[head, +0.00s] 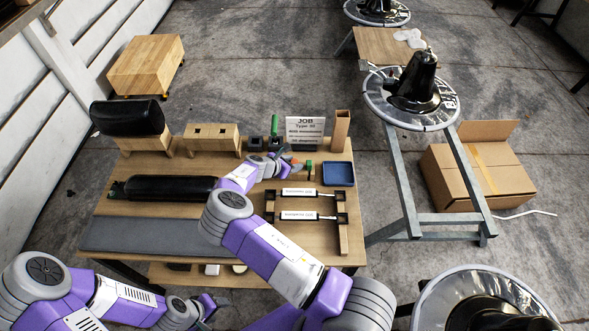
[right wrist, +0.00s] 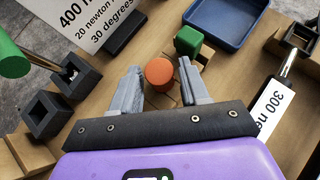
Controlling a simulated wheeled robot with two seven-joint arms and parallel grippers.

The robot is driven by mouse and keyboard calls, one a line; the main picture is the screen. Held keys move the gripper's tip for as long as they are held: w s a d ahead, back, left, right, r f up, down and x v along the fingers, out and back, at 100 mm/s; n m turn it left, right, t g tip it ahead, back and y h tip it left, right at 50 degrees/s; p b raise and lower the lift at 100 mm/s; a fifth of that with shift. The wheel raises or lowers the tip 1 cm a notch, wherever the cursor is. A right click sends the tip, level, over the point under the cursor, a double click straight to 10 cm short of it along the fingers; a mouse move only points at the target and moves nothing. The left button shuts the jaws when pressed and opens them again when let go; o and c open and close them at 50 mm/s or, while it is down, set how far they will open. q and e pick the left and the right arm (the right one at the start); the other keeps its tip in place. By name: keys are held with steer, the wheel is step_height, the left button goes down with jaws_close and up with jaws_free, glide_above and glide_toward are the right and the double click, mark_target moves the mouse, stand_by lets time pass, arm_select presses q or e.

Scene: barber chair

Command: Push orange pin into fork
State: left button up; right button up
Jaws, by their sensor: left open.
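The orange pin (right wrist: 159,73) shows its round top between the two fingertips of my right gripper in the right wrist view, with a small gap on each side. My right gripper (right wrist: 158,88) is open there; in the head view it (head: 284,164) is over the back middle of the table. A green-topped pin (right wrist: 187,40) stands just behind the orange one. A gas spring (right wrist: 268,108) with a dark end bracket (right wrist: 295,44) lies to the right. I cannot tell which part is the fork. My left gripper (head: 213,303) is open and empty, low in front of the table.
A blue tray (head: 339,174) stands right of the pins, a white job sign (head: 305,129) behind them. Dark square sockets (right wrist: 48,115) stand on the left in the right wrist view. A black cylinder (head: 170,188) and a grey mat (head: 140,236) lie on the table's left side.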

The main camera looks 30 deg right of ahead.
jaws_close()
